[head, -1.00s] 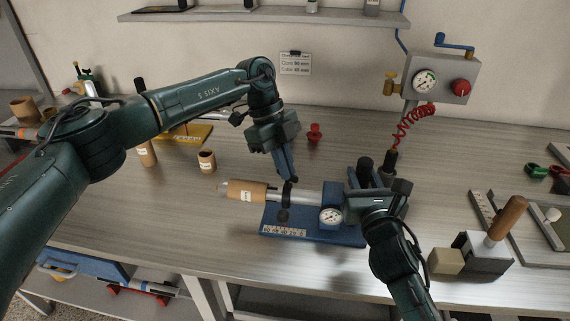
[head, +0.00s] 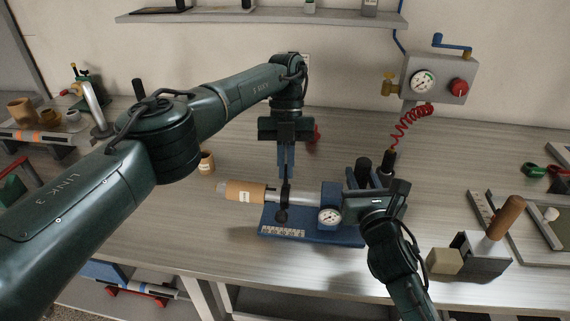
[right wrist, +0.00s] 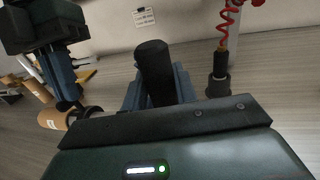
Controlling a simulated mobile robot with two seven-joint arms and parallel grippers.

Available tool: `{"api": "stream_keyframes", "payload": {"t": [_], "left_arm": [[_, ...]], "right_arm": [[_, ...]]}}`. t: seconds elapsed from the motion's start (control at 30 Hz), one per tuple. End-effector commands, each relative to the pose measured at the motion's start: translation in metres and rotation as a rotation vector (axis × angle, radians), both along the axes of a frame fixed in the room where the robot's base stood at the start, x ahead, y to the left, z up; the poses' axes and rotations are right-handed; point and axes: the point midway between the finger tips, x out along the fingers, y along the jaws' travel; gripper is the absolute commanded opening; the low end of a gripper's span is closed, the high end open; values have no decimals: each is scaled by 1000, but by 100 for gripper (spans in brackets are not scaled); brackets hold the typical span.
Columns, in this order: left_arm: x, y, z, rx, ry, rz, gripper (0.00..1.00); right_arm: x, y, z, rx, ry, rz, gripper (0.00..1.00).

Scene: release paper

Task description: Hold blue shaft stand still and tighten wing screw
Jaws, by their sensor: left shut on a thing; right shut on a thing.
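The blue shaft stand (head: 340,234) lies on the bench with a silver shaft (head: 306,197) across it, a round gauge (head: 330,216) and a scale strip at its front. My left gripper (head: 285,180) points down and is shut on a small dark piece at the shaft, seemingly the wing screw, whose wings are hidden. It also shows in the right wrist view (right wrist: 66,100). My right gripper (head: 367,184) is shut on a black upright post (right wrist: 153,70) at the stand's right end; the post stands between the blue fingers. The post's foot is hidden.
A brown labelled tube (head: 246,192) sits on the shaft's left end. A small cardboard tube (head: 207,162) stands at the left. A grey block with a wooden handle (head: 506,216) is at the right. A red coiled hose (head: 408,127) hangs from the wall gauge box (head: 437,77).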

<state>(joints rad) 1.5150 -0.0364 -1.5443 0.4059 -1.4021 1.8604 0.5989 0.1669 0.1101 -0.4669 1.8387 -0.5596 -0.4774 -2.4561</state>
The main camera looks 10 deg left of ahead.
Motion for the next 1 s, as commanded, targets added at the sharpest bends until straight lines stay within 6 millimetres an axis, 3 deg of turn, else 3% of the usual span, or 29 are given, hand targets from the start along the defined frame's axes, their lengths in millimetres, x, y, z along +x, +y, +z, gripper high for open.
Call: {"api": "stream_keyframes", "payload": {"t": [1.0], "left_arm": [[-1,-5,1,2,-4,-974,0]], "right_arm": [[0,1,-1,0,2,2,0]]}}
